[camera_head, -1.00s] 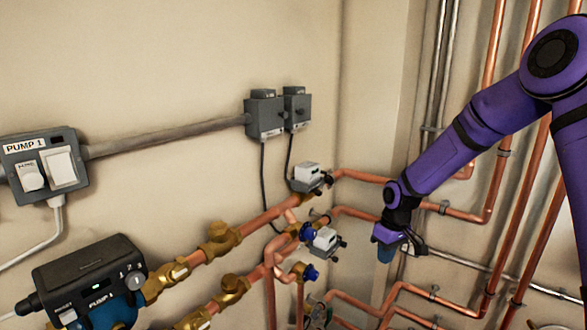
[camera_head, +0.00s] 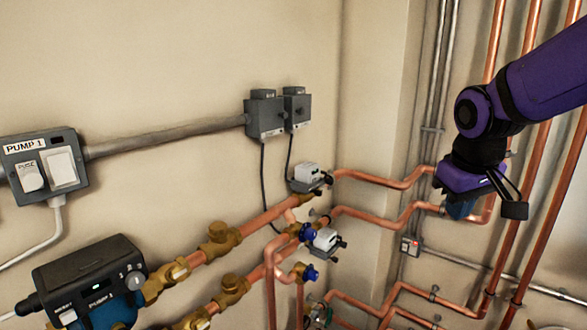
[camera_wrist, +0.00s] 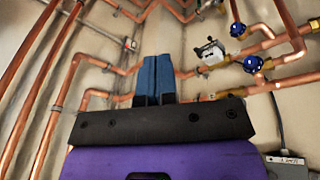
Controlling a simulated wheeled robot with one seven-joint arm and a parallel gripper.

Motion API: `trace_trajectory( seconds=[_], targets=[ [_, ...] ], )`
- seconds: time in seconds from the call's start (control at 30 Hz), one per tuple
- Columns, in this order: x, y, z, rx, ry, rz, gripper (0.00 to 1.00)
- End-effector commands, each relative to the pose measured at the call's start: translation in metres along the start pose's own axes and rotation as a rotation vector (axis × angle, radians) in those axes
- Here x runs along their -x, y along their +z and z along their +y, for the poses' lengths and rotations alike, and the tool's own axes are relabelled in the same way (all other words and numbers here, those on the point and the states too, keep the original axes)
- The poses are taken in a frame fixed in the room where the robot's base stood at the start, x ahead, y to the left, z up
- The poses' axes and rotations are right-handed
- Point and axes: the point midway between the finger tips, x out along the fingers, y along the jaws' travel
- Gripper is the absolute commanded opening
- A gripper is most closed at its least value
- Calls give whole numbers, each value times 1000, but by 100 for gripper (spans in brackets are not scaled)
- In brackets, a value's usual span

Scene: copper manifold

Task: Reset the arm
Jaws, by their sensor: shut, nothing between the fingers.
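My gripper (camera_head: 461,209) is at the right of the head view, at the end of my purple arm. Its blue fingers point down in front of the copper pipes. In the wrist view, my gripper (camera_wrist: 153,78) shows its two blue fingers pressed together with nothing between them. It appears apart from the pipes and valves.
Copper pipes (camera_head: 380,178) run along the wall behind my gripper. Valves with blue handles (camera_head: 307,232) and white actuators (camera_head: 326,239) sit left of it. Further left are a pump (camera_head: 92,282), a PUMP 1 switch box (camera_head: 46,165) and grey boxes (camera_head: 264,116).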

Motion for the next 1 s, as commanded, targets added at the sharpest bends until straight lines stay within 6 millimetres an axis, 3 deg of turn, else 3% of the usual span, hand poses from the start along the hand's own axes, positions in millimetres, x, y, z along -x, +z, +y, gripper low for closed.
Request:
trace_trajectory(
  seconds=[0.1, 0.3, 0.6, 0.8, 1.0],
  targets=[
    [25, 27, -1, -49, 6, 44, 0],
    [56, 72, -5, -129, -3, 110, 0],
    [80, 132, -12, -226, -46, 198, 0],
    [83, 147, -14, -253, -63, 220, 0],
    [83, 148, -14, -255, -65, 221, 0]
  ],
)
